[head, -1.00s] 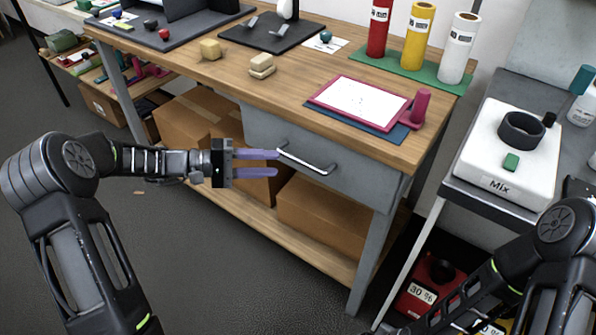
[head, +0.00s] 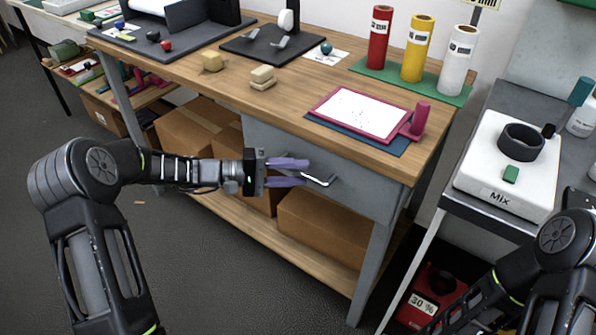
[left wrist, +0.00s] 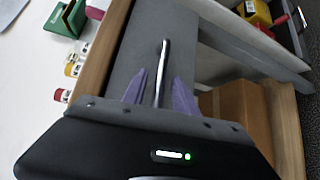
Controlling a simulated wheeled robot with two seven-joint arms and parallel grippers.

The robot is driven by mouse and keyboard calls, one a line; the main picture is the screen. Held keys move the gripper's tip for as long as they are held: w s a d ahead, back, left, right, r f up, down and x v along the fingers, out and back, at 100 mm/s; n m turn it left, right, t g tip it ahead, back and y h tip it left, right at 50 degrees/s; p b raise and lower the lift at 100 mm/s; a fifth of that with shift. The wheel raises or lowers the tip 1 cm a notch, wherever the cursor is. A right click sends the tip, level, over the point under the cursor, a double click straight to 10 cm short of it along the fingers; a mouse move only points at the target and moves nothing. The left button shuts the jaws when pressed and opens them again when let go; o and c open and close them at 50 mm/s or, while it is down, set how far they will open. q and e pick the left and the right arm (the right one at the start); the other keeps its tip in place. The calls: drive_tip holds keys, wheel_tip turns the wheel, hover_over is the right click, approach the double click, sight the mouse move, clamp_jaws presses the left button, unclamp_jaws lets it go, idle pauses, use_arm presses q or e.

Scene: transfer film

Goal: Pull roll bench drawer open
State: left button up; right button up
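The roll bench drawer (head: 357,183) is a grey front under the wooden bench top, and it looks shut. Its silver bar handle (head: 318,180) is on the front. My left gripper (head: 297,172) is at the handle with its purple fingers apart. In the left wrist view the handle (left wrist: 163,62) runs between the two open fingers (left wrist: 160,92), with a gap visible on each side. My right arm (head: 500,275) shows at the lower right, but its gripper is out of view.
The wooden bench top (head: 225,105) carries a pink-framed screen (head: 362,113), several film rolls (head: 418,48) and beige blocks (head: 262,77). Cardboard boxes (head: 325,225) sit on the lower shelf. A grey side table (head: 480,210) with a white Mix device stands to the right.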

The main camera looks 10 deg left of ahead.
use_arm(q)
drive_tip(key=shift+w+d, duration=0.15)
drive_tip(key=shift+d, duration=0.1)
clamp_jaws()
drive_tip(key=shift+f, duration=0.1)
idle(1.2)
